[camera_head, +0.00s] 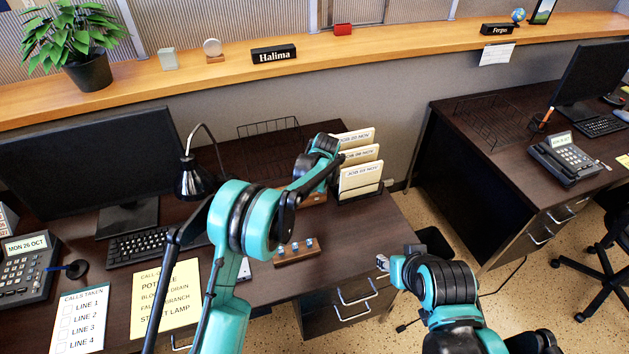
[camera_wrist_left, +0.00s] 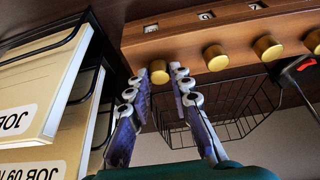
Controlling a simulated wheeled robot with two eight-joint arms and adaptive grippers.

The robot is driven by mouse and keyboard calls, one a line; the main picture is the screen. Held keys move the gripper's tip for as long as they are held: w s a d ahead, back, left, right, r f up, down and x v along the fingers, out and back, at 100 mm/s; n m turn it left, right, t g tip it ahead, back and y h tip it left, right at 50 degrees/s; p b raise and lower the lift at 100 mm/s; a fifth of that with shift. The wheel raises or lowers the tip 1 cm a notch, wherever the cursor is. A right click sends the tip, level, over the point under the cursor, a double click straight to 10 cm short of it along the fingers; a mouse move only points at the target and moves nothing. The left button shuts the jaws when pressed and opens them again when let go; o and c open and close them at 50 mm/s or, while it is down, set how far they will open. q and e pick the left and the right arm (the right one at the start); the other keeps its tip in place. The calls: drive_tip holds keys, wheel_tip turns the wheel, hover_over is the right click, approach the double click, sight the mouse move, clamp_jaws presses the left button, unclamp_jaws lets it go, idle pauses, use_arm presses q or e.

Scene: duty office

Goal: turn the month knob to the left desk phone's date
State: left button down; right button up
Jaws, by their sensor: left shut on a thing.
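The left desk phone (camera_head: 27,268) stands at the left edge of the head view, and its display reads MON 26 OCT. In the left wrist view a wooden block (camera_wrist_left: 190,38) carries a row of brass knobs with small windows above them. My left gripper (camera_wrist_left: 159,76) is shut on the end brass knob (camera_wrist_left: 159,68), leftmost in that view. In the head view my left arm hides the fingertips and most of the block (camera_head: 314,198). My right gripper (camera_head: 383,262) is beside the desk's front right; its jaws are unclear.
Job card folders (camera_head: 360,178) stand close beside the block. A wire tray (camera_head: 268,137) is behind it, and a desk lamp (camera_head: 193,178) stands left. A small wooden holder (camera_head: 297,252) with blue-topped pieces lies in front. A second desk with a phone (camera_head: 564,158) is at right.

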idle(0.4)
use_arm(q)
drive_tip(key=c, duration=1.3)
unclamp_jaws()
drive_tip(key=shift+c, duration=0.2)
drive_tip(key=shift+r, duration=0.1)
drive_tip(key=v, duration=1.1)
drive_tip(key=shift+r, duration=0.4)
drive_tip(key=shift+s+d, duration=0.1)
drive_tip(key=shift+s, duration=0.05)
